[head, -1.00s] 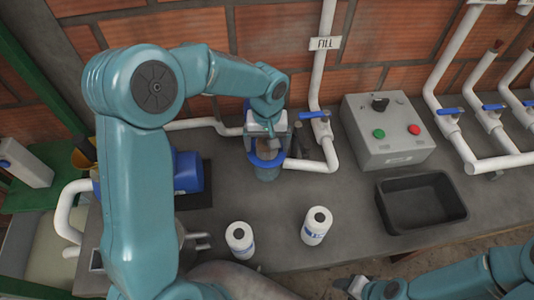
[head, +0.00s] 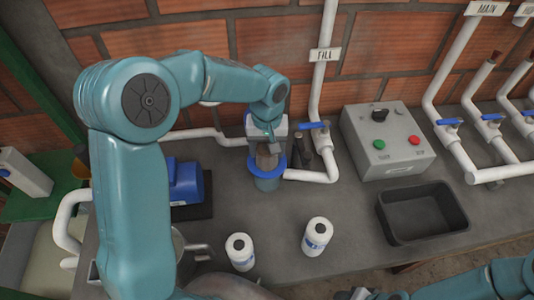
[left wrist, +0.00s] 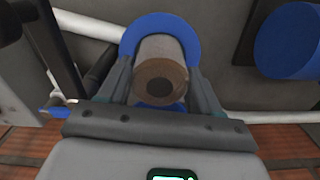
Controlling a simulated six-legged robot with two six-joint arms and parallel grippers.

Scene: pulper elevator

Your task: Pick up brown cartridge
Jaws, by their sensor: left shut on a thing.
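The brown cartridge (head: 265,158) stands in the blue-rimmed housing (head: 268,184) at the middle of the bench. In the left wrist view, the cartridge (left wrist: 160,62) shows its round end with a dark centre hole, inside the blue ring (left wrist: 188,32). My left gripper (head: 267,147) is over the housing. Its two fingers are shut on the cartridge from both sides in the left wrist view. The lower part of the cartridge is hidden in the housing. My right gripper (head: 362,293) is at the bottom edge, partly cut off; its jaws are unclear.
Two white cartridges (head: 240,253) (head: 317,237) stand on the bench in front. A black tray (head: 452,228) and a grey control box (head: 386,145) are at the right. A FILL pipe (head: 323,95) and blue-handled valve (head: 312,126) rise just right of the housing.

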